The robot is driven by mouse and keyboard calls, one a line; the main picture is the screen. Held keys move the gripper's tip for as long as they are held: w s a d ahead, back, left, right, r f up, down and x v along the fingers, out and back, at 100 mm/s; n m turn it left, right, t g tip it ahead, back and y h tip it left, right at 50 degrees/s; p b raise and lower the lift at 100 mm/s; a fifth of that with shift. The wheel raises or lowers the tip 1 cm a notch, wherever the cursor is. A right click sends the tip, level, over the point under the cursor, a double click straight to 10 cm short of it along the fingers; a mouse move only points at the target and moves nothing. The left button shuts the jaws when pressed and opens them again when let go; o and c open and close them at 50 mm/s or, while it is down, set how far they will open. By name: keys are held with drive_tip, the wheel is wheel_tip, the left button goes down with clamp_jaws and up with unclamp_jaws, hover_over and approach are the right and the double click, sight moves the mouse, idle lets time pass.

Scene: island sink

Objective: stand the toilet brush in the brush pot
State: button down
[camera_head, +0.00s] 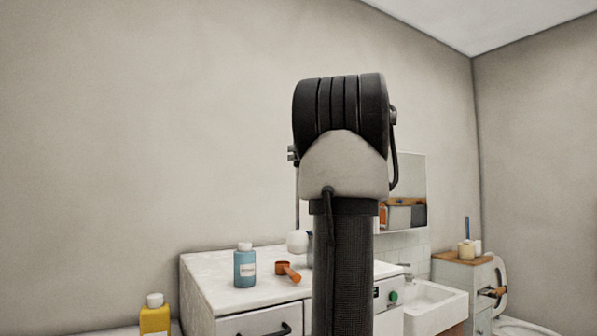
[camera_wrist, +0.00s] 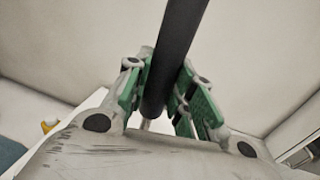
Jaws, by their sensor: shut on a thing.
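In the wrist view my gripper (camera_wrist: 166,84) has its green-padded fingers shut on either side of a thick dark rod, which I take to be the handle of the toilet brush (camera_wrist: 180,40). The rod slants from the top edge down between the fingers. The brush head cannot be made out. In the head view my arm stands upright in the middle and my gripper does not show. I cannot make out the brush pot in either view.
A white counter (camera_head: 215,270) carries a blue bottle (camera_head: 245,266) and an orange scoop (camera_head: 287,271). A yellow bottle (camera_head: 154,316) stands front left. A sink (camera_head: 436,303), a wood-topped cabinet (camera_head: 462,257) and part of a toilet (camera_head: 520,328) are at right. My arm hides the middle.

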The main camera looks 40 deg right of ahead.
drive_tip(key=shift+f, duration=2.3)
drive_tip(key=c, duration=1.2)
unclamp_jaws()
drive_tip(key=shift+f, duration=0.1)
drive_tip(key=shift+c, duration=0.2)
